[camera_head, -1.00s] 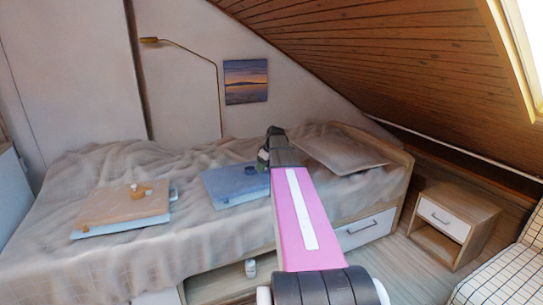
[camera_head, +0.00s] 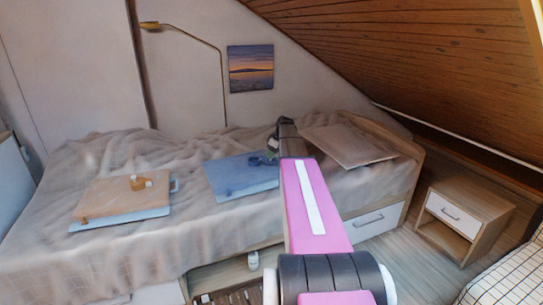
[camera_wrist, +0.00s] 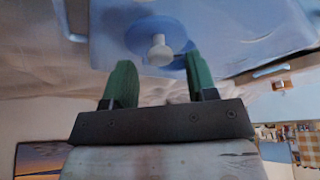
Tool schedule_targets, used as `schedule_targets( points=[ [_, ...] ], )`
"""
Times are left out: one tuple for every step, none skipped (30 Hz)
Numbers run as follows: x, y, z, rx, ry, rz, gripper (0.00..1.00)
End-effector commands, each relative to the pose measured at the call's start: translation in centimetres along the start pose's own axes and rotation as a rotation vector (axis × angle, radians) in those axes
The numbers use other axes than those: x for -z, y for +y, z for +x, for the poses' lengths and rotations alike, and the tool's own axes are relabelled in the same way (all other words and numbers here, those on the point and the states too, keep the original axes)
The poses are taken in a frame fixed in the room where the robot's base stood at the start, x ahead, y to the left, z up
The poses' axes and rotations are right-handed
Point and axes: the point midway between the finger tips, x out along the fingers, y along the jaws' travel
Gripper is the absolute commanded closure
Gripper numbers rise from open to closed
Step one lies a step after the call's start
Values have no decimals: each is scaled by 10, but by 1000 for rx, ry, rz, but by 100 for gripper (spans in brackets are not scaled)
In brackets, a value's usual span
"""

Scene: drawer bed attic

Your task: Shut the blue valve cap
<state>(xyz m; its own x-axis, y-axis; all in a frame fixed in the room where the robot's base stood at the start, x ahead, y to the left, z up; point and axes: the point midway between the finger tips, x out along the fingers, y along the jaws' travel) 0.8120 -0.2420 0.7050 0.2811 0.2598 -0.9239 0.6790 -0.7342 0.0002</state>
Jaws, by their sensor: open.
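The blue board (camera_head: 232,180) lies on the bed, with a small darker blue part, seemingly the blue valve cap (camera_head: 254,161), near its far right side. I cannot tell how far the cap is turned or closed. My gripper (camera_wrist: 158,78) is open, its two green fingers apart and nothing between them. The knob and disc are beyond the fingertips, apart from them. In the head view my arm partly hides the gripper (camera_head: 272,146) at the board's right end.
A tan board (camera_head: 110,198) with an orange cap (camera_head: 137,183) lies on the bed (camera_head: 60,225) at left. Another board (camera_head: 345,146) lies at right. A nightstand (camera_head: 462,218) stands right of the bed. The sloped wooden ceiling (camera_head: 400,60) comes down on the right.

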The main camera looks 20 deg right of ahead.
Motion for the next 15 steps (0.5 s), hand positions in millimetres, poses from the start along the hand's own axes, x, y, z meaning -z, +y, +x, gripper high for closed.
schedule_targets(
  points=[
    [0,0,6,1,0,0,48],
    [0,0,8,1,0,0,48],
    [0,0,10,1,0,1,48],
    [0,0,12,1,0,1,48],
    [0,0,13,0,0,1,48],
    [0,0,14,0,0,1,48],
    [0,0,14,0,0,1,48],
    [0,0,14,0,0,1,48],
    [0,0,15,0,0,1,48],
    [0,0,15,0,0,1,48],
    [0,0,14,0,0,1,48],
    [0,0,14,0,0,1,48],
    [0,0,14,0,0,1,48],
    [0,0,14,0,0,1,48],
    [0,0,14,0,0,1,57]
  ],
)
